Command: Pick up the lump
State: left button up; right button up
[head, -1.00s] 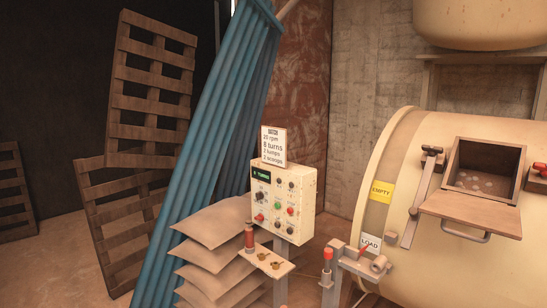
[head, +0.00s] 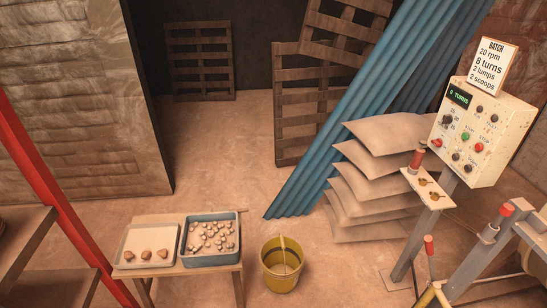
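A yellow bucket (head: 282,278) stands on the floor right of the table (head: 188,271). Wooden shelves (head: 25,245) and a red post (head: 55,200) are at the left. Stacked sacks (head: 375,180) and a control box (head: 480,135) stand right. Floor behind the table is clear.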

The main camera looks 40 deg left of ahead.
aim_at(128, 255)
jog(key=u, duration=2.7)
jog(key=k, duration=0.45)
jog(key=z, duration=1.1)
jog(key=i, duration=1.3)
jog(key=u, duration=0.2)
